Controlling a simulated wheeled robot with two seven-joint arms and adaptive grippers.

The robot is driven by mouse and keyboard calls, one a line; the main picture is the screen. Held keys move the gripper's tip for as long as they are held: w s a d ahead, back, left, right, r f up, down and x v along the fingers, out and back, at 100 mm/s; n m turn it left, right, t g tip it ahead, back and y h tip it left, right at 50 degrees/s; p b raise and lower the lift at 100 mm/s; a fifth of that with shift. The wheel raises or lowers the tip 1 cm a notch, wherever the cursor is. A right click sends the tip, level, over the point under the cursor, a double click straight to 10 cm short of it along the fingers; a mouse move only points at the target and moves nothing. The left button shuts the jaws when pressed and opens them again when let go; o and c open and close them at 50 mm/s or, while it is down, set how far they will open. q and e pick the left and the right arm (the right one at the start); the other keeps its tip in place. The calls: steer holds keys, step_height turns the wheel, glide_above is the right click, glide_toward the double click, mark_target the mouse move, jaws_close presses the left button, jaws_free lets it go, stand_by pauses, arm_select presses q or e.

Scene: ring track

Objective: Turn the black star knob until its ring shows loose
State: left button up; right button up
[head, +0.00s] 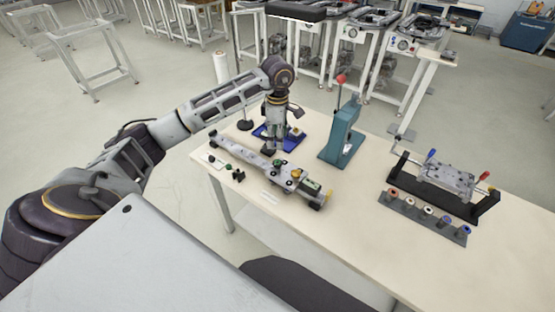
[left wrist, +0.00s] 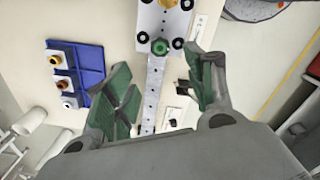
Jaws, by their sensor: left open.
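A small black knob-like piece (head: 238,175) lies at the front left of the table, beside the long grey track (head: 236,150). A black piece (left wrist: 183,88) also shows right of the track in the left wrist view. I cannot tell for certain that it is the star knob, and no ring state is readable. A green knob (left wrist: 160,47) sits on the track. My left gripper (left wrist: 163,78) is open and empty, pointing down above the track. It also shows in the head view (head: 270,148). My right gripper is out of view.
A blue tray (left wrist: 92,62) with several small fittings lies beside the track. A teal press (head: 342,135) with a red knob stands to the right. A black-framed fixture (head: 487,208) and a grey strip of rings (head: 450,232) lie farther right. The table's front middle is clear.

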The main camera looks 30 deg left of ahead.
mark_target(278, 162)
arm_select(q)
step_height(278, 162, down, 12)
steer(key=shift+r+p, duration=0.2)
steer(key=shift+p, duration=0.6)
steer(key=c, duration=1)
